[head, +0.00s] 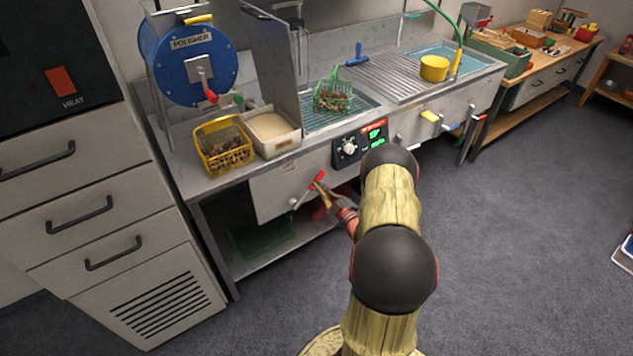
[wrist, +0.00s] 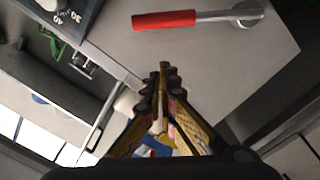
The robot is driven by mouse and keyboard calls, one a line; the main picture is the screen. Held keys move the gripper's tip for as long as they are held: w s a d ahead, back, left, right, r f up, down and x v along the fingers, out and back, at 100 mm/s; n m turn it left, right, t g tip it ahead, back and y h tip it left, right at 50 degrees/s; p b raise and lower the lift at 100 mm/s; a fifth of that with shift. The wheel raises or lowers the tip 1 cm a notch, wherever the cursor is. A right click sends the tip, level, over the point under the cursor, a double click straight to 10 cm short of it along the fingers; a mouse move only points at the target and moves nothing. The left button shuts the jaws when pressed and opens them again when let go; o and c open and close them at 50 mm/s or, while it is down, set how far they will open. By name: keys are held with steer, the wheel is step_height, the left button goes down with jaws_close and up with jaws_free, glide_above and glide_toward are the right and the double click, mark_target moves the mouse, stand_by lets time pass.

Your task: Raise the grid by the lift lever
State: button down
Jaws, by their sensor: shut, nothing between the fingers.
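The lift lever, with a red handle (head: 317,179) and a silver arm, is mounted on the counter's front panel below the control box. It also shows at the top of the wrist view (wrist: 165,20), its silver arm running right to a round pivot. My gripper (head: 321,188) is close to the red handle in the head view. In the wrist view my gripper (wrist: 163,68) is shut and empty, its tips below the handle with a visible gap. The grid (head: 352,104) shows in the sink basin behind the control box. A green wire basket (head: 333,97) of chestnuts stands there, hiding part of it.
A yellow crate (head: 223,146) of chestnuts and a pale tub (head: 271,131) stand on the counter. A shelf with a green crate (head: 262,240) lies below.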

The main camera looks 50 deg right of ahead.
steer(key=p+v, duration=0.1)
steer(key=v, duration=0.4)
steer(key=shift+s+a, duration=0.1)
steer(key=shift+s, duration=0.15)
